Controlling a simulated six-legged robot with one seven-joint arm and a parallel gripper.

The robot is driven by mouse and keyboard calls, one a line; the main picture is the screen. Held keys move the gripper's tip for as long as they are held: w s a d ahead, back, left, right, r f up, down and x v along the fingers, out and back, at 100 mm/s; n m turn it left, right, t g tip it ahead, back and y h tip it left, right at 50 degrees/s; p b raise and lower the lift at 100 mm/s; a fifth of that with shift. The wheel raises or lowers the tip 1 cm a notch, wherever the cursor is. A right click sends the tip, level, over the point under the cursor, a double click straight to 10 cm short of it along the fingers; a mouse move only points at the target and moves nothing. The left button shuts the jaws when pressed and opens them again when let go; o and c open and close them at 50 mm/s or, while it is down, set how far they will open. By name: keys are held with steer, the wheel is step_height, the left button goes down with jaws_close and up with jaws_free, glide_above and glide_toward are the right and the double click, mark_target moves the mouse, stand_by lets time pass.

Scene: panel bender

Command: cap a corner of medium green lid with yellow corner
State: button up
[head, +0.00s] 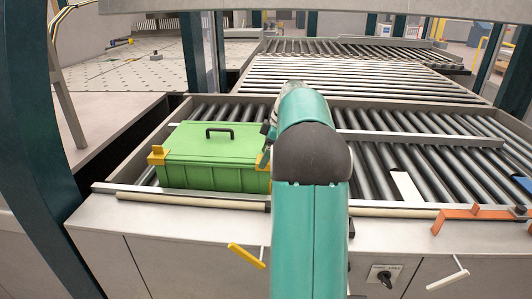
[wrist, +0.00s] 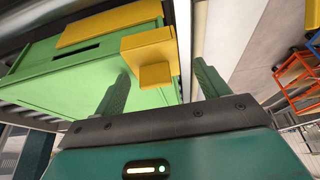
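The medium green lid (head: 215,140) has a black handle on top and sits on a green box (head: 200,177) on the rollers. One yellow corner (head: 157,155) is on its front left corner. Another yellow corner (head: 263,160) shows at the front right, partly hidden by my arm. In the wrist view a yellow corner (wrist: 150,55) is at the green box's edge, in front of my gripper (wrist: 160,70). The fingers are apart, one on each side of its lower block, with a visible gap at the right finger. My gripper is hidden in the head view.
Roller conveyor (head: 430,170) extends right and behind the box. An orange bracket (head: 475,213) lies on the right front ledge, and a white strip (head: 406,187) lies on the rollers. A yellow bar (head: 247,255) sticks out from the cabinet front. A dark post (head: 45,120) stands left.

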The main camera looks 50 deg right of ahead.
stand_by(0.3)
steer(key=v, duration=1.3)
steer(key=shift+r, duration=0.4)
steer(key=shift+s+d, duration=0.1)
steer(key=shift+s, duration=0.05)
